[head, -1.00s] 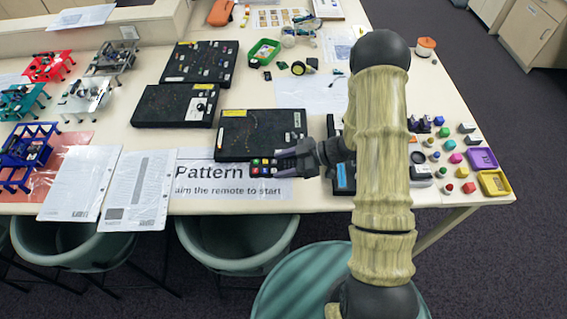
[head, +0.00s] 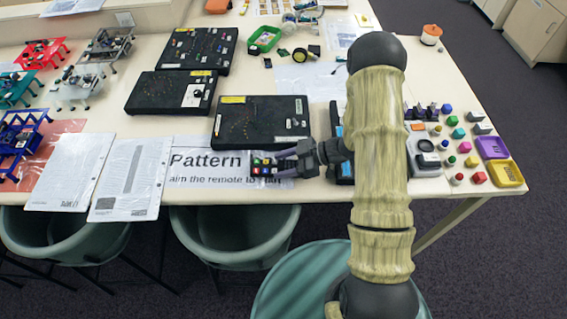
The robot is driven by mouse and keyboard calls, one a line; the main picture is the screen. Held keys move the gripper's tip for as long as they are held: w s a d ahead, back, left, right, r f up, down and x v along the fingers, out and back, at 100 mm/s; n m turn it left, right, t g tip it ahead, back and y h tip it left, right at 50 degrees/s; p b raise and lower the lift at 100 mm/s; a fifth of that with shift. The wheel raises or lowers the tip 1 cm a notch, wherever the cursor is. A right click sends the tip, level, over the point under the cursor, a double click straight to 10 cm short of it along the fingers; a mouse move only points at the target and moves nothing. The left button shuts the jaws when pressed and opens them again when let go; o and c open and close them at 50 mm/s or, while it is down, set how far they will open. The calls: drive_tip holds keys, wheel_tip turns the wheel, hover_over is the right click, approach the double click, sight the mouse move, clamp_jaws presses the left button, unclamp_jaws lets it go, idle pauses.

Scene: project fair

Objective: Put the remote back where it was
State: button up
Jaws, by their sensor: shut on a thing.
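The remote (head: 262,166) is a small dark thing with coloured buttons. It is at the fingertips of my gripper (head: 278,166), which is shut on it. The remote is over the right part of a white paper sign (head: 205,165) that reads "Pattern" and "aim the remote to". The remote and the gripper cover the end of the sign's text. I cannot tell whether the remote touches the sign or is held just above it. My arm hides part of the table to the right of the gripper.
A black board (head: 262,120) lies just behind the remote, with two more black boards further back. White documents (head: 130,180) lie to the left. A blue-edged black box (head: 341,170) is beside my gripper, partly hidden. Small coloured pieces and trays (head: 503,173) fill the right side.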

drive_tip(key=shift+f, duration=0.3)
idle(0.4)
drive_tip(key=shift+s+f+b, duration=0.2)
drive_tip(key=shift+b, duration=0.15)
